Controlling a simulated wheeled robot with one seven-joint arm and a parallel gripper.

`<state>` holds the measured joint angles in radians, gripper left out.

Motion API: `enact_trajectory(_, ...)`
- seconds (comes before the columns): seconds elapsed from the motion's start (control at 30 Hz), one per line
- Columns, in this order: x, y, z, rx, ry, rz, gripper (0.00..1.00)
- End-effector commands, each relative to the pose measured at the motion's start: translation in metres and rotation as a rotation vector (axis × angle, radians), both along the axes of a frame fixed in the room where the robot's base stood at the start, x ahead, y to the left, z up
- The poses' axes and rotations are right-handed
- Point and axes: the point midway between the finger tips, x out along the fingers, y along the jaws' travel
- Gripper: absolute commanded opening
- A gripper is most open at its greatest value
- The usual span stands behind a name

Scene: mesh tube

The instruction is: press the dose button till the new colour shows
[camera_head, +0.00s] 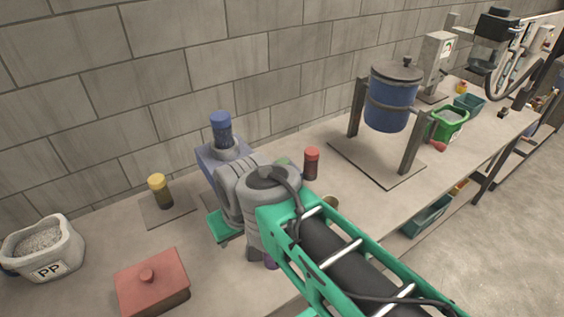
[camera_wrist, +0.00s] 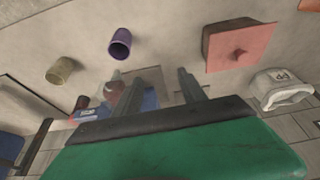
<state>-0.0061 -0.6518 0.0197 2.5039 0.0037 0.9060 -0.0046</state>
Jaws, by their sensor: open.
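A blue device (camera_head: 208,160), which appears to be the dosing unit, stands near the wall with a blue-capped jar (camera_head: 221,130) on top. My arm covers much of its front in the head view. Part of the blue body (camera_wrist: 146,101) also shows behind my fingers in the wrist view, beside a dark reddish jar (camera_wrist: 115,90). My gripper (camera_wrist: 160,73) is open and empty, its two fingers apart above the bench. In the head view its fingers are hidden behind my arm. I cannot make out the dose button or its colour window clearly.
A yellow-capped jar (camera_head: 159,190) and a red-capped jar (camera_head: 311,163) stand either side of the device. A red lidded box (camera_head: 152,288) and a PP bag (camera_head: 42,245) are at left. A purple cup (camera_wrist: 120,42) and an olive cup (camera_wrist: 60,70) stand nearby. A blue hopper (camera_head: 390,100) stands right.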

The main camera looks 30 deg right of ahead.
Motion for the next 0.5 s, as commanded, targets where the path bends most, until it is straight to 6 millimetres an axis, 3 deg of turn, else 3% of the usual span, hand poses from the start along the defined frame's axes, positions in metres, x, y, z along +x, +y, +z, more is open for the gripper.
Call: enact_trajectory(0.5,0.0000,0.0000,0.0000,0.000,0.000,0.000,0.06)
